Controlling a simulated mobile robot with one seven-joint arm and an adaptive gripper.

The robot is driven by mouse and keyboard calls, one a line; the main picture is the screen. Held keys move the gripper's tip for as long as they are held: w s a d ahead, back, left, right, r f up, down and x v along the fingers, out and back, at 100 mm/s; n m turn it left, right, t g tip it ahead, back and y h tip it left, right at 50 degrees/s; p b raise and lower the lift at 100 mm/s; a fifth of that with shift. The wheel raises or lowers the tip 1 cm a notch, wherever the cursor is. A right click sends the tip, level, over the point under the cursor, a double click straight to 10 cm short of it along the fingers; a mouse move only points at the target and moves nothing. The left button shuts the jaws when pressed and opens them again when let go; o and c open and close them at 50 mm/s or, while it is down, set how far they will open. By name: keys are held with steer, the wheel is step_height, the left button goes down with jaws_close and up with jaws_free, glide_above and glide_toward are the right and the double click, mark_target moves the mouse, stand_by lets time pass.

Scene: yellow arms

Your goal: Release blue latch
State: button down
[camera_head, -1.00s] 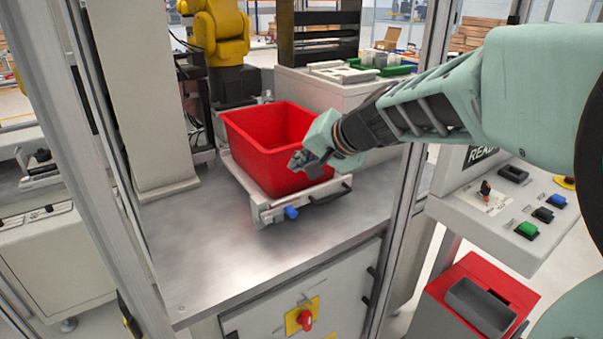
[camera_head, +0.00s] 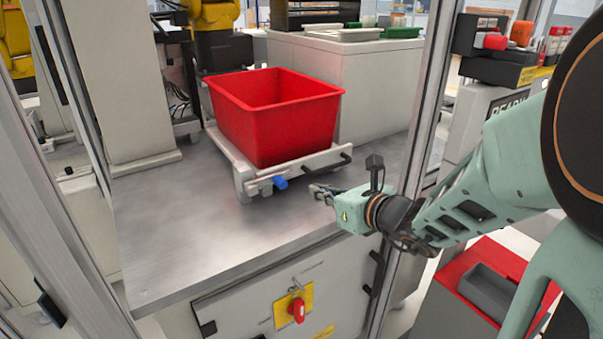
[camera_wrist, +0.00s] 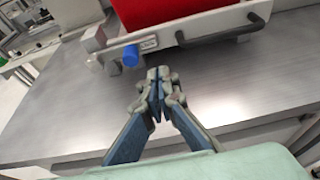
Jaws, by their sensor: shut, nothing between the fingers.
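The blue latch (camera_head: 280,183) is a small blue knob on the front of the grey tray holder (camera_head: 310,166). It also shows in the wrist view (camera_wrist: 131,55), up and left of my fingertips. The red bin (camera_head: 275,122) sits in the tray holder. My gripper (camera_head: 314,190) is shut and empty, just to the right of the latch in the head view. In the wrist view my gripper (camera_wrist: 158,75) points toward the tray's front, with a gap between fingertips and latch. Nothing hides the latch.
The metal tabletop (camera_head: 200,235) is clear in front of the tray. A black handle (camera_head: 339,160) sits on the tray's front right. Metal frame posts (camera_head: 425,120) stand at the sides. A red switch (camera_head: 297,309) is on the cabinet below.

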mark_target(272, 183)
steer(key=b+x, duration=0.1)
steer(key=x, duration=0.9)
steer(key=shift+b, duration=0.35)
